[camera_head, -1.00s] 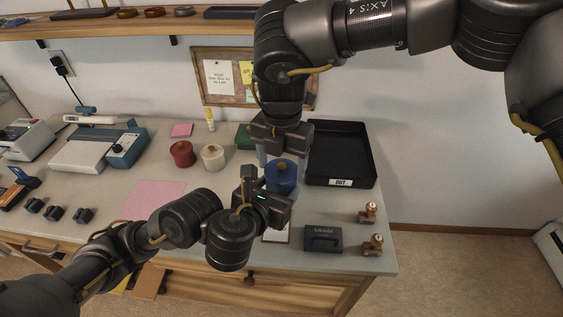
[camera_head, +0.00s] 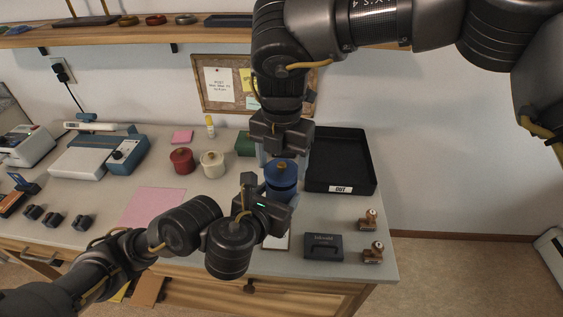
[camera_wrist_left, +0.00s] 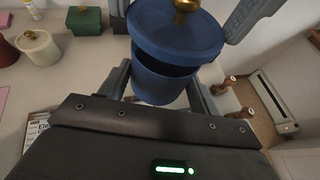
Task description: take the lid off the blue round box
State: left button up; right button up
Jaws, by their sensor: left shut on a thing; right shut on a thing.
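In the left wrist view, a dark gap shows between the lid (camera_wrist_left: 175,38) and the box body (camera_wrist_left: 160,84), and the lid looks slightly tilted. My right gripper (camera_head: 282,160) comes from above with its fingers on both sides of the lid, shut on it. My left gripper (camera_head: 272,205) is shut on the box body from the front; its fingers (camera_wrist_left: 160,88) flank the body in the wrist view.
The black tray (camera_head: 341,183) marked OUT is close on the right. A white jar (camera_head: 212,165), a red jar (camera_head: 181,162) and a green box (camera_head: 245,143) stand to the left.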

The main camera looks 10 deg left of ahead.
aim_at(282, 165)
jog(key=shift+r, duration=1.9)
pick_arm(q)
jog(key=w+a+r+n+y, duration=0.1)
jog(key=w+a+r, duration=0.3)
jog(key=a, duration=0.4)
jog(key=w+a+r+n+y, duration=0.2)
jog(key=w+a+r+y, duration=0.1)
jog(key=a+r, duration=0.3)
jog(key=shift+w+a+r+t, duration=0.4)
jog(key=shift+w+a, duration=0.45)
jog(key=shift+a, duration=0.3)
pick_arm(e)
jog(key=w+d+m, duration=0.3)
jog(key=d+m, duration=1)
jog(key=m, duration=0.3)
jog(key=w+d+f+m, duration=0.1)
jog(key=w+d+m, duration=0.2)
jog(key=d+m, duration=1.1)
jog(key=m, duration=0.2)
jog(key=shift+w+d+f+m, duration=0.15)
jog(key=shift+w+f+m, duration=0.05)
jog(key=shift+w+m, duration=0.1)
